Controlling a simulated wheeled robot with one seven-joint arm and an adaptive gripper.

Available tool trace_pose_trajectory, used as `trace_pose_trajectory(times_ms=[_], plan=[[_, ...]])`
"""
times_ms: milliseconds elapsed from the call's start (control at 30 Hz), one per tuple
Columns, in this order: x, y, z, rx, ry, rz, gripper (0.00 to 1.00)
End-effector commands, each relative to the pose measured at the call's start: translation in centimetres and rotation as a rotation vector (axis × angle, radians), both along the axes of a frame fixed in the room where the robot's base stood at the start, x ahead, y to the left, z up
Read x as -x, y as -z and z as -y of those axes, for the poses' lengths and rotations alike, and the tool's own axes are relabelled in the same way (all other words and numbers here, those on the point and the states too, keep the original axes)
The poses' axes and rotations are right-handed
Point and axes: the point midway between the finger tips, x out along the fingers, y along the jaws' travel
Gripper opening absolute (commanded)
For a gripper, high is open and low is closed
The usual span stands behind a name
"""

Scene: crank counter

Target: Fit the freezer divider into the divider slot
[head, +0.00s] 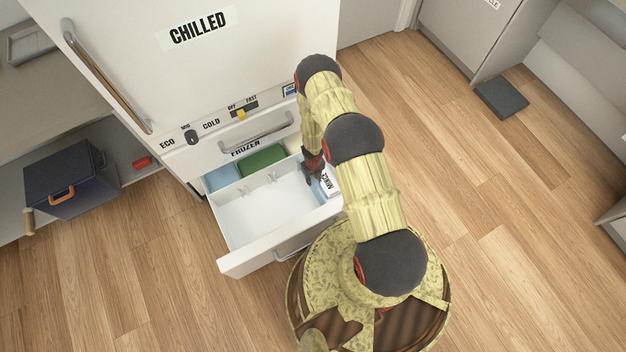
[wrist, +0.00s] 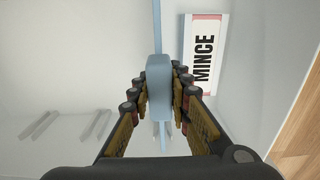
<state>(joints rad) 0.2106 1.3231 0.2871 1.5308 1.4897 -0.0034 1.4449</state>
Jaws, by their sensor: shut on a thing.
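My gripper (wrist: 160,100) is shut on the pale blue grip of the freezer divider (wrist: 160,72). The divider's thin edge runs straight up the wrist view from the grip. In the head view my gripper (head: 315,178) is over the right part of the open freezer drawer (head: 234,262), and the arm partly hides that area. Pale paired ribs (wrist: 95,125) show on the drawer's inside to the left. Another rib pair (wrist: 163,130) shows directly below the grip, in line with the divider. I cannot tell whether the divider's edge sits between these ribs.
A white MINCE pack (wrist: 206,55) lies right of the divider, close to my gripper; it also shows in the head view (head: 330,182). A green item (head: 262,158) and a blue item (head: 223,176) are at the drawer's back. The drawer's left part is empty.

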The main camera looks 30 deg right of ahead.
Motion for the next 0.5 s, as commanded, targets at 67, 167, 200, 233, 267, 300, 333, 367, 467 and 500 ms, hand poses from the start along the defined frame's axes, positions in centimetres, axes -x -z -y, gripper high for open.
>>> trace_pose_trajectory(times_ms=[67, 167, 200, 233, 267, 300, 333, 367, 467, 500], plan=[[-0.01, 0.23, 0.0, 0.0, 0.0, 0.0, 0.0], [-0.02, 0.29, 0.0, 0.0, 0.0, 0.0, 0.0], [-0.02, 0.27, 0.0, 0.0, 0.0, 0.0, 0.0], [-0.02, 0.26, 0.0, 0.0, 0.0, 0.0, 0.0], [-0.01, 0.26, 0.0, 0.0, 0.0, 0.0, 0.0], [-0.02, 0.26, 0.0, 0.0, 0.0, 0.0, 0.2], [-0.02, 0.26, 0.0, 0.0, 0.0, 0.0, 0.22], [-0.01, 0.26, 0.0, 0.0, 0.0, 0.0, 0.23], [-0.01, 0.26, 0.0, 0.0, 0.0, 0.0, 0.29], [-0.01, 0.26, 0.0, 0.0, 0.0, 0.0, 0.31]])
